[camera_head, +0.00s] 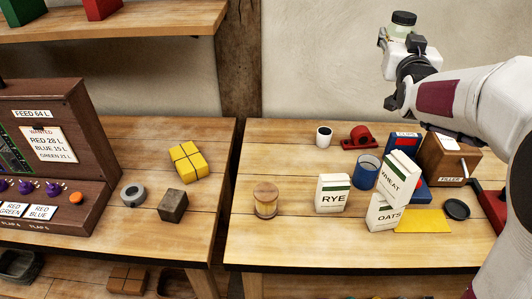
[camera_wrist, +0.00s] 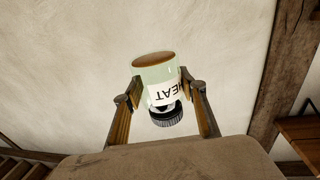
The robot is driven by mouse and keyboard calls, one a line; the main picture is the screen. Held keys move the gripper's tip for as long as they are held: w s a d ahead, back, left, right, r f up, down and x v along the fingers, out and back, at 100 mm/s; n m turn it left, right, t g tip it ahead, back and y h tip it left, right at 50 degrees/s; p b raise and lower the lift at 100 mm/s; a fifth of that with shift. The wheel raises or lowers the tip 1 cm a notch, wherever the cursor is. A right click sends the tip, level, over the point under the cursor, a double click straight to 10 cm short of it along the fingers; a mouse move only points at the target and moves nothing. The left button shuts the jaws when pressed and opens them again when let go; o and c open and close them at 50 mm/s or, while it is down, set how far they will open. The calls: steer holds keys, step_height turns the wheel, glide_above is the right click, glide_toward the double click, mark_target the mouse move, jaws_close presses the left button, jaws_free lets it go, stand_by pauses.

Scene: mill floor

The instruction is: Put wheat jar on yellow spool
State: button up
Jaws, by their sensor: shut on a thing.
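In the head view the jar (camera_head: 403,19) is held high at the upper right, against the wall and well above the table. I cannot make out a yellow spool in either view. A cluster of yellow blocks (camera_head: 188,161) sits on the left table, and a flat yellow sheet (camera_head: 421,221) lies on the right table.
A wheat box (camera_head: 398,173) leans on an oats box (camera_head: 384,213), with a rye box (camera_head: 332,193) to their left. A wooden cylinder (camera_head: 265,199), a blue cup (camera_head: 367,172) and a wooden filler box (camera_head: 449,158) stand nearby. A gap separates the two tables.

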steer(key=shift+w+a+r+m+h, duration=0.15)
steer(key=shift+a+m+h, duration=0.15)
steer(key=shift+a, duration=0.35)
steer(key=shift+w+a+f+m+h, duration=0.1)
steer(key=shift+a+m+h, duration=0.1)
steer(key=shift+a+h, duration=0.35)
steer(key=s+a+f+m+g+h, duration=0.1)
steer(key=s+a+f+m+h, duration=0.15)
steer(key=a, duration=0.35)
steer(key=s+a+f+m+g+h, duration=0.1)
steer(key=a+f+h, duration=0.15)
steer(key=a, duration=0.35)
steer(key=s+a+f+m+g+h, duration=0.2)
steer(key=a+f, duration=0.2)
steer(key=a, duration=0.2)
steer(key=s+a+f, duration=0.4)
steer(key=s+f, duration=0.1)
steer(key=f, duration=0.1)
steer(key=s+a+f+g+h, duration=0.1)
steer(key=s+a+f, duration=0.4)
steer(key=f, duration=0.2)
steer(key=shift+m, duration=0.45)
steer(key=shift+a+f+h, duration=0.1)
steer(key=shift+h, duration=0.15)
steer(key=shift+f, duration=3.05)
